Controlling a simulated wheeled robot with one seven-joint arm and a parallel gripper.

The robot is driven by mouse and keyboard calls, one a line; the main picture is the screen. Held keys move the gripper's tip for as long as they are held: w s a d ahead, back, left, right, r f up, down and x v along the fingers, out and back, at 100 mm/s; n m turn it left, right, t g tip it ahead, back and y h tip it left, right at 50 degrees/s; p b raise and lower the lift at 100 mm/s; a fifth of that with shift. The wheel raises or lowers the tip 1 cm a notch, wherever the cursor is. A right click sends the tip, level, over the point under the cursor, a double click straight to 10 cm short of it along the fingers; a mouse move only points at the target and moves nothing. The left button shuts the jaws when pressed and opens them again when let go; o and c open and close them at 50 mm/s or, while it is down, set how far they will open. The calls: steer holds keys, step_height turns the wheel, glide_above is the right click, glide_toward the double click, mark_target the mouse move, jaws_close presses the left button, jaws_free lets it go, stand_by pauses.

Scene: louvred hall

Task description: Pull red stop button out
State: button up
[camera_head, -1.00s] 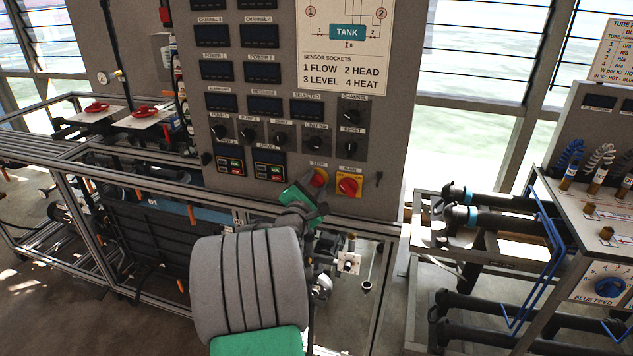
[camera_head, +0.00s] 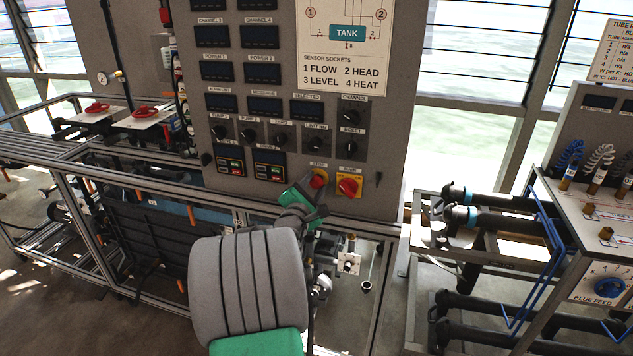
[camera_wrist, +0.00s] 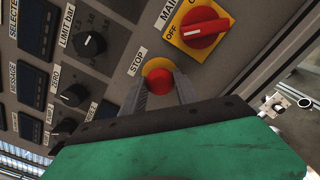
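The red stop button (camera_head: 319,179) sits on a yellow round base low on the grey control panel, under a STOP label. In the wrist view the red stop button (camera_wrist: 161,82) shows between the two finger ends of my gripper (camera_wrist: 160,88). The fingers are spread, one on each side of the button. I cannot tell whether they touch it. In the head view my gripper (camera_head: 312,192) is at the button, and my wrist hides most of the fingers.
A red MAIN rotary switch (camera_head: 348,186) on a yellow plate sits just right of the button; it is also close in the wrist view (camera_wrist: 203,27). Black knobs (camera_head: 315,139) and displays are above. A metal frame rail (camera_head: 225,198) runs in front of the panel.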

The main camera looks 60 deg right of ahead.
steer(key=o, duration=0.5)
steer(key=a, duration=0.4)
steer(key=s+a, duration=0.1)
steer(key=a, duration=0.1)
steer(key=shift+a, duration=0.4)
